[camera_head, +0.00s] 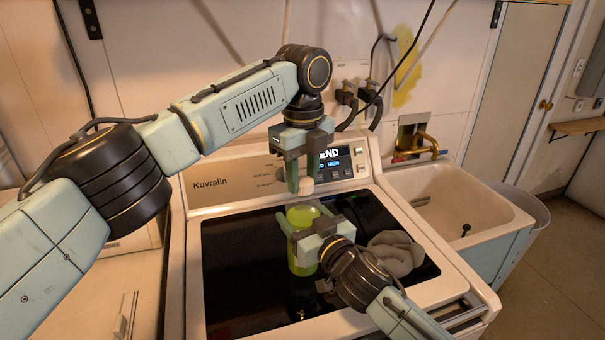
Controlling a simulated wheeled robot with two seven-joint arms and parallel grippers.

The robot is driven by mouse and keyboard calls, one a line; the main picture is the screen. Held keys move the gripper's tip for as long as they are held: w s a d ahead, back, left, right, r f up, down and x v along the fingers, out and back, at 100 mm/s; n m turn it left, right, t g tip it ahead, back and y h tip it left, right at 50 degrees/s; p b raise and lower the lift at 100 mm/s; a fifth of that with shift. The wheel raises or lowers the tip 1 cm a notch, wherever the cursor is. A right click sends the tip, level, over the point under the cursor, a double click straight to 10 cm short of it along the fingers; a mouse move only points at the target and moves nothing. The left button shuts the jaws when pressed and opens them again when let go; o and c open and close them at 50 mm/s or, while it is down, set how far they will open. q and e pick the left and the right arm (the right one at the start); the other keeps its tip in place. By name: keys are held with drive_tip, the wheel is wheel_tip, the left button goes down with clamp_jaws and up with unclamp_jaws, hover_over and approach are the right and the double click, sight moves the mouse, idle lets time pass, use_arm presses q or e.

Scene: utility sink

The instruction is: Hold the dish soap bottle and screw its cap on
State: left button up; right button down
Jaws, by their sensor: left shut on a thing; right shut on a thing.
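The dish soap bottle (301,262) is yellow-green and stands upright on the dark glass top of the washer. My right gripper (301,229) is shut on the bottle's upper part and hides some of it. My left gripper (303,184) is above the bottle, pointing down, and is shut on the small pale cap (306,186). The cap is held over the bottle, with a small gap seeming to show between them. The bottle's neck is hard to make out.
The washer's dark glass top (240,270) is mostly clear. A grey crumpled cloth (396,253) lies right of the bottle. The control panel (225,183) rises behind. A utility sink (455,205) stands to the right, with a brass faucet (424,142) above it.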

use_arm(q)
drive_tip(key=m, duration=0.7)
drive_tip(key=shift+d, duration=0.1)
drive_tip(key=m, duration=0.3)
drive_tip(key=shift+m, duration=0.4)
drive_tip(key=m, duration=0.3)
drive_tip(key=shift+m, duration=0.4)
drive_tip(key=o, duration=0.9)
drive_tip(key=shift+r, duration=2.25)
